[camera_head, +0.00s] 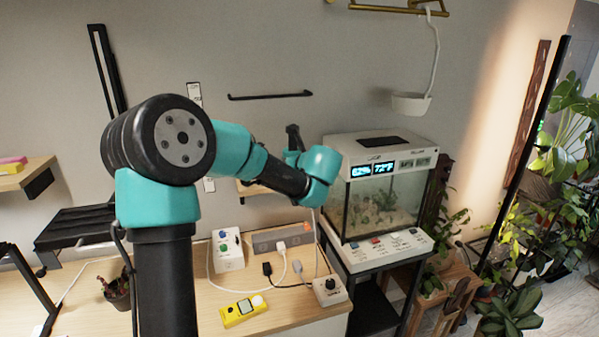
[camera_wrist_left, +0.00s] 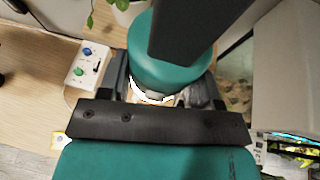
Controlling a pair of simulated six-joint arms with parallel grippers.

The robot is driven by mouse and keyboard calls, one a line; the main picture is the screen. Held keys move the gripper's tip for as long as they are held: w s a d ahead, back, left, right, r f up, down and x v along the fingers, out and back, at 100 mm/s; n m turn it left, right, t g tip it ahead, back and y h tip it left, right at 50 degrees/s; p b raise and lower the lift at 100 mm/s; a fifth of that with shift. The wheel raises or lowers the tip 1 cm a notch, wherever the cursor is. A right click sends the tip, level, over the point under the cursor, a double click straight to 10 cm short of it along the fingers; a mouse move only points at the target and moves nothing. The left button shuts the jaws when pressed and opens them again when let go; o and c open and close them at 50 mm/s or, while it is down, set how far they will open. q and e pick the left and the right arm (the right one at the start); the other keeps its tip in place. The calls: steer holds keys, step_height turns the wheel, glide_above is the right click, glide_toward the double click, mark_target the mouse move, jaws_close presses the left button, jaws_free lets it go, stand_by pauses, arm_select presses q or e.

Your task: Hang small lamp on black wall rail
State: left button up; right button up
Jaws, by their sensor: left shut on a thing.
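The black wall rail (camera_head: 270,96) is a short dark bar on the wall, above and behind my arm. It looks empty. In the left wrist view my left gripper (camera_wrist_left: 160,88) is shut on the small lamp, with dark fingers on both sides. A bright white rim of the lamp (camera_wrist_left: 152,98) shows between them. A teal rounded part and a dark bar cover much of the view there, so the lamp's full shape is hard to tell. In the head view my teal wrist hides most of the grip, below the rail. My right gripper is not in view.
A terrarium (camera_head: 385,190) stands right of my wrist. A knob box (camera_head: 228,250), a yellow meter (camera_head: 243,311), a dial box (camera_head: 329,290) and cables lie on the desk (camera_head: 180,305). Wall around the rail is clear.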

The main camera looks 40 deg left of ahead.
arm_select(q)
steer(key=s+a+r, duration=0.5)
steer(key=s+r, duration=0.1)
steer(key=r, duration=0.3)
steer(key=shift+s+r, duration=0.2)
steer(key=shift+r, duration=0.05)
steer(key=shift+w+a, duration=0.1)
steer(key=w+a+f, duration=0.1)
steer(key=w+a, duration=0.6)
steer(key=a, duration=0.4)
steer(key=shift+w+a+f, duration=0.2)
steer(key=shift+w, duration=0.15)
stand_by(1.0)
steer(key=shift+f, duration=0.3)
stand_by(1.5)
steer(key=o, duration=1.1)
steer(key=v, duration=1.7)
steer(key=shift+s+d+r, duration=0.1)
steer(key=shift+s+d, duration=0.05)
steer(key=shift+d, duration=0.05)
